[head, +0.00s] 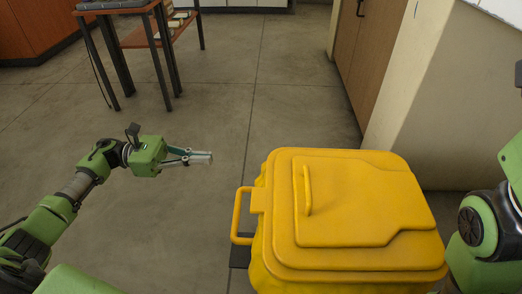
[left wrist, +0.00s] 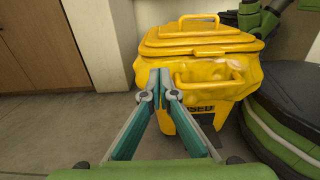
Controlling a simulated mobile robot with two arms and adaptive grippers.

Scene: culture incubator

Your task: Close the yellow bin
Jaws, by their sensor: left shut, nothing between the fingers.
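The yellow bin (head: 268,238) stands on the floor in front of me, right of centre. Its lid (head: 360,205) lies flat on the rim in the head view, with a raised handle on top. In the left wrist view the lid (left wrist: 200,42) also sits down on the bin body (left wrist: 200,122), with no clear gap. A side handle (head: 237,220) sticks out on the left. My left gripper (head: 208,158) is shut and empty, left of the bin and apart from it. Only part of my right arm shows at the right edge; its gripper is out of view.
A brown table (head: 140,38) with dark legs stands at the back left. A pale wall (head: 430,80) and wooden cabinet doors (head: 366,50) are behind the bin at the right. The floor (head: 190,205) left of the bin is clear.

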